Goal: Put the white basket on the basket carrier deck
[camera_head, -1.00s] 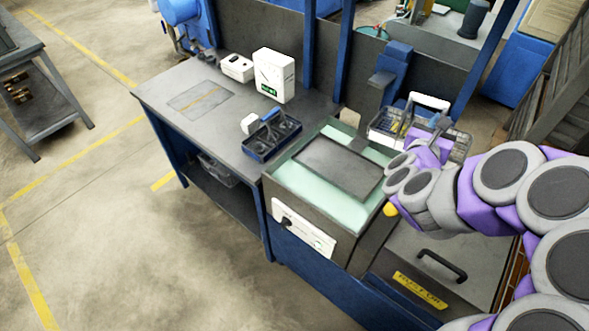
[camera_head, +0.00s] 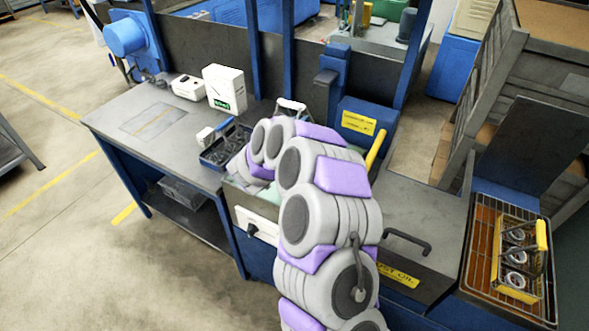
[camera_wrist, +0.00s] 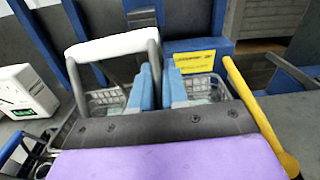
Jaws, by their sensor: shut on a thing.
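The white basket shows in the wrist view as a white handle (camera_wrist: 112,46) with grey wire-mesh sides (camera_wrist: 205,88) on both sides of my blue fingers. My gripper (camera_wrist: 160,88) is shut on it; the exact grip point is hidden. In the head view only the white handle (camera_head: 292,104) shows above my arm, and my fingers are hidden. My arm covers most of the pale green tank, whose edge shows at its left (camera_head: 236,190). The dark plate in that tank, possibly the basket carrier deck, is hidden now. I cannot tell whether the basket touches anything.
A yellow lever (camera_head: 376,150) stands right of my arm, near a blue box with a yellow label (camera_head: 360,122). A yellow-handled basket with rings (camera_head: 517,262) sits on a grate at the right. A white gauge box (camera_head: 225,88) and dark tray (camera_head: 221,147) stand on the left bench.

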